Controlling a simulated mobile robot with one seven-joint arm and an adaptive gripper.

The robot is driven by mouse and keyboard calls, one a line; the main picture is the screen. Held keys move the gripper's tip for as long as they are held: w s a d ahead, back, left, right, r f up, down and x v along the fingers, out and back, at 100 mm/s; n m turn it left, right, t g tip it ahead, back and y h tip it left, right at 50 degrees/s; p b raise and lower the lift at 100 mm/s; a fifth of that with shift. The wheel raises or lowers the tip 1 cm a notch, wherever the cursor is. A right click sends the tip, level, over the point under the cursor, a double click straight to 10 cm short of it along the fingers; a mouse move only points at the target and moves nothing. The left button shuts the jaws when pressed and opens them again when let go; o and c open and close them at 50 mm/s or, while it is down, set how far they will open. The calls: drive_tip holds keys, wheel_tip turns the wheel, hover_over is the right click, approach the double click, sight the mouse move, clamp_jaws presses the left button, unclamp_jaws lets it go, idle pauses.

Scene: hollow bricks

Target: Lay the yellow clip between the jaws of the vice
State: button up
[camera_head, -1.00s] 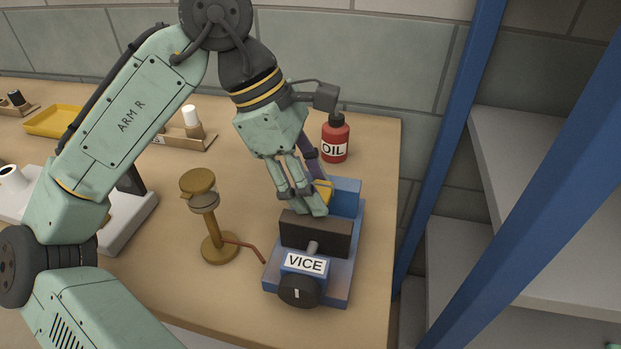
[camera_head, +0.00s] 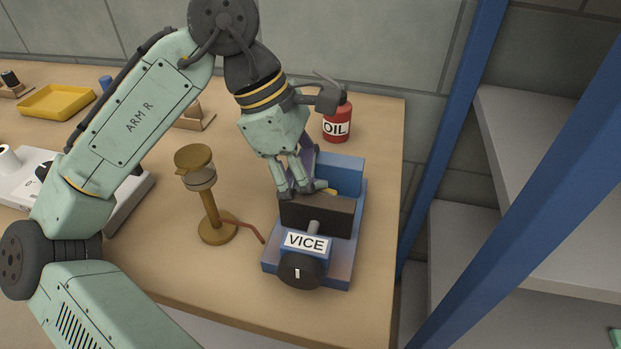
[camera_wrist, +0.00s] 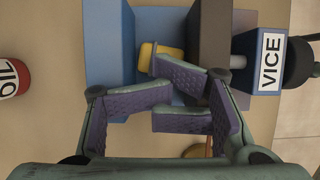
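The blue vice (camera_head: 345,240) stands near the table's right end. It has a blue jaw (camera_head: 341,175) at the back and a dark brown jaw (camera_head: 318,215) in front, also seen in the wrist view (camera_wrist: 208,40). The yellow clip (camera_wrist: 168,60) lies in the gap between the jaws, partly hidden by a finger; only a sliver (camera_head: 331,191) shows in the head view. My gripper (camera_wrist: 165,98) is right over the vice with its fingers curled in and overlapping. Nothing shows between its purple pads. The clip shows beyond one finger; whether they touch, I cannot tell.
A red oil bottle (camera_head: 337,123) stands behind the vice. A brass stand (camera_head: 212,205) with a thin reddish rod is close on the left. A yellow tray (camera_head: 57,101) lies far left. A blue post (camera_head: 450,150) and grey shelves rise to the right.

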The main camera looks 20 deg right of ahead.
drive_tip(key=o, duration=1.2)
drive_tip(key=shift+s, duration=0.1)
drive_tip(key=v, duration=1.2)
drive_tip(key=shift+d, duration=0.1)
